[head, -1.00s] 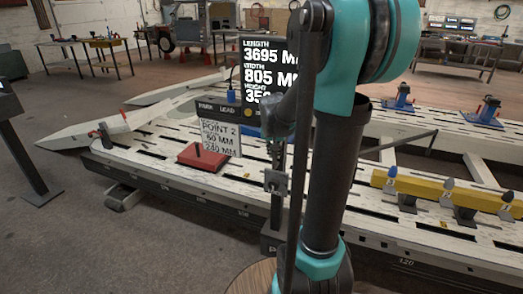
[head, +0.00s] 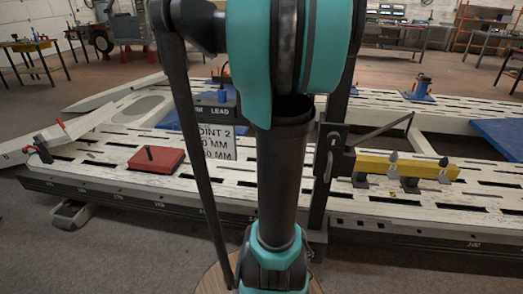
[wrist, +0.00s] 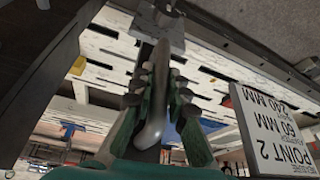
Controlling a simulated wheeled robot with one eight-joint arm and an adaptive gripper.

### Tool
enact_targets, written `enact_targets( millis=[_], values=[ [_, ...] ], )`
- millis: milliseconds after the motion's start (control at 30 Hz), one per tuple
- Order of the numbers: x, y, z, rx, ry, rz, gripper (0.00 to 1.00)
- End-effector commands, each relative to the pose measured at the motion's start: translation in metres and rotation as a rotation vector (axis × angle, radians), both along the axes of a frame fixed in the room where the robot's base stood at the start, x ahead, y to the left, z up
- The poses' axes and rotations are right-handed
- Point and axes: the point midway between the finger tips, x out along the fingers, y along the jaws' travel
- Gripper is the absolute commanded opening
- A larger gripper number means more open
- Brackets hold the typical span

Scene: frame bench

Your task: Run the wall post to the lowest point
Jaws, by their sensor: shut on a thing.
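The wall post (head: 319,205) is a dark upright bar at the front edge of the white slotted frame bench, just right of my arm in the head view. A dark block (head: 336,150) sits partway up it. In the wrist view, my gripper (wrist: 155,100) has its green-sided fingers closed around a rounded grey handle (wrist: 154,122). The handle runs towards a pale grey block (wrist: 150,28). My arm hides my gripper and the handle in the head view.
The frame bench (head: 110,180) spans the view. A red block (head: 157,158) lies on it at left, and a yellow beam (head: 430,170) on grey supports stands right of the post. A blue clamp (head: 422,88) stands farther back.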

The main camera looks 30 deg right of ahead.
Motion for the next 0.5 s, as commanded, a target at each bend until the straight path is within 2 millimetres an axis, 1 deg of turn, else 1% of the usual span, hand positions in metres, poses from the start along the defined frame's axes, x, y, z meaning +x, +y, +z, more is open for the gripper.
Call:
enact_targets(
  millis=[33, 500],
  values=[
    [-0.008, -0.011, 0.0, -0.002, 0.002, -0.009, 0.0],
    [-0.061, -0.083, 0.0, -0.002, 0.003, -0.008, 0.0]
  ],
)
